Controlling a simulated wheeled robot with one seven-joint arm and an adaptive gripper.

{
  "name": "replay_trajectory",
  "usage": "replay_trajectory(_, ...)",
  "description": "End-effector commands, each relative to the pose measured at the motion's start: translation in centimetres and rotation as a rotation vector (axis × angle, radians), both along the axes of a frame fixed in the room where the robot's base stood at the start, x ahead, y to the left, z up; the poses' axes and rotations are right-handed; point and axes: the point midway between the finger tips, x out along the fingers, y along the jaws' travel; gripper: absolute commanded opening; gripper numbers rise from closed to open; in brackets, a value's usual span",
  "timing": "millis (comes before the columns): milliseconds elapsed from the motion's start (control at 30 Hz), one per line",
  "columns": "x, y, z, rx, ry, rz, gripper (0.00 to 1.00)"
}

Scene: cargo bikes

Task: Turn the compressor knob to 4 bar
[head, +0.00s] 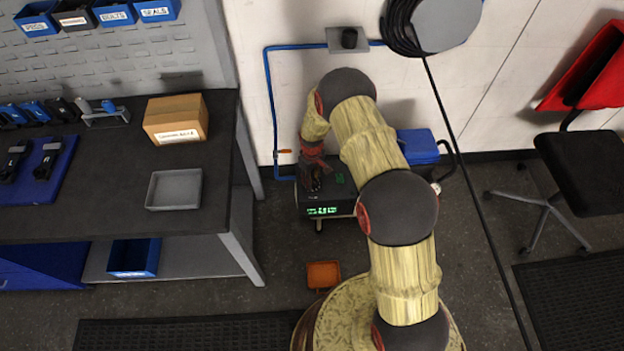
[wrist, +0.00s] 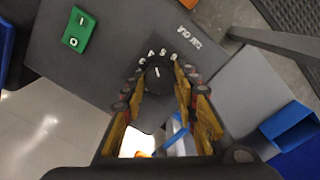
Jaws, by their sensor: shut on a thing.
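The compressor's dark box (head: 345,202) stands on the floor by the wall, with a lit green display (head: 322,211) whose digits are too small to read surely. In the wrist view, the round black knob (wrist: 159,78) sits on the dark panel with a white pointer mark and an arc of white numerals around it. I cannot read the pointed-to value with certainty. My gripper (wrist: 158,88) is shut on the knob, one yellow-padded finger on each side. In the head view my gripper (head: 314,176) reaches down onto the box's left part; the knob is hidden there.
A green I/O switch (wrist: 79,30) is on the same panel. A workbench (head: 95,215) with a grey tray (head: 174,189) stands to the left. An orange bin (head: 323,274) lies on the floor in front. A black chair (head: 580,170) is at the right.

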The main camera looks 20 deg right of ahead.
Motion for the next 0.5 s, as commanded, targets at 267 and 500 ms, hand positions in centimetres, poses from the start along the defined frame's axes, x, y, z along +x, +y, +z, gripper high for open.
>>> replay_trajectory(267, 0.04, 0.02, 0.02, 0.000, -0.001, 0.115, 0.04)
replay_trajectory(500, 0.04, 0.02, 0.02, 0.000, -0.001, 0.147, 0.04)
